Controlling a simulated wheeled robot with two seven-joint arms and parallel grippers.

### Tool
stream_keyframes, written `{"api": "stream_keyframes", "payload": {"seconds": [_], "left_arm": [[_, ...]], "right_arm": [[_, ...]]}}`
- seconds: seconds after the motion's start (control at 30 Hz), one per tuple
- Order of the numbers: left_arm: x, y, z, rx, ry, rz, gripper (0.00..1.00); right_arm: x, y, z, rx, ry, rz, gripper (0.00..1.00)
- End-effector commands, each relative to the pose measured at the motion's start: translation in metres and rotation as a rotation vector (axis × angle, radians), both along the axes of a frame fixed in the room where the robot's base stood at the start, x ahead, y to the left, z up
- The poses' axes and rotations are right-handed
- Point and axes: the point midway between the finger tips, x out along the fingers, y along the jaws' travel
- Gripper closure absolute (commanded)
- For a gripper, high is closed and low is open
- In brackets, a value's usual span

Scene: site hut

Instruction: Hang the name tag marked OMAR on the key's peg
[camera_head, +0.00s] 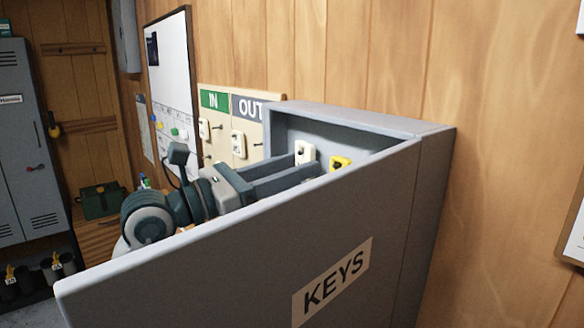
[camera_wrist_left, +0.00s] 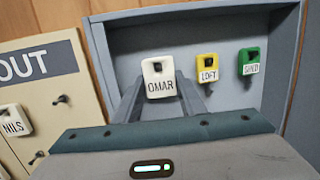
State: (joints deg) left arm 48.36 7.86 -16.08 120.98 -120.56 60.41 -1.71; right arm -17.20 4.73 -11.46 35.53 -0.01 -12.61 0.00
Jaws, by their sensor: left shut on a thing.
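The white name tag marked OMAR (camera_wrist_left: 158,88) is upright inside the grey key cabinet, and it also shows in the head view (camera_head: 305,153). My left gripper (camera_wrist_left: 160,100) is shut on it, one finger at each side; in the head view the gripper (camera_head: 299,172) reaches over the open cabinet door. A dark spot shows at the top of the tag, but I cannot tell whether a peg passes through it. Any peg behind the tag is hidden. No separate key is clearly visible. My right gripper is not in view.
A yellow LOFT tag (camera_wrist_left: 208,68) and a green tag (camera_wrist_left: 249,62) hang right of OMAR. The grey KEYS door (camera_head: 300,250) stands open across the foreground. The IN/OUT board (camera_head: 222,140) is left of the cabinet (camera_head: 425,128), with a NILS tag (camera_wrist_left: 15,121).

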Motion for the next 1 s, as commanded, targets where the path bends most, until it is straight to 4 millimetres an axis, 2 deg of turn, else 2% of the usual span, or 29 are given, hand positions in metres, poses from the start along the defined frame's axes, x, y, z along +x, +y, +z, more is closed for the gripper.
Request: {"api": "stream_keyframes", "payload": {"seconds": [1.0], "left_arm": [[0.0002, -0.001, -0.0048, 0.0, 0.001, 0.0, 0.8]], "right_arm": [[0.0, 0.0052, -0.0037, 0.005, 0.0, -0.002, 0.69]]}}
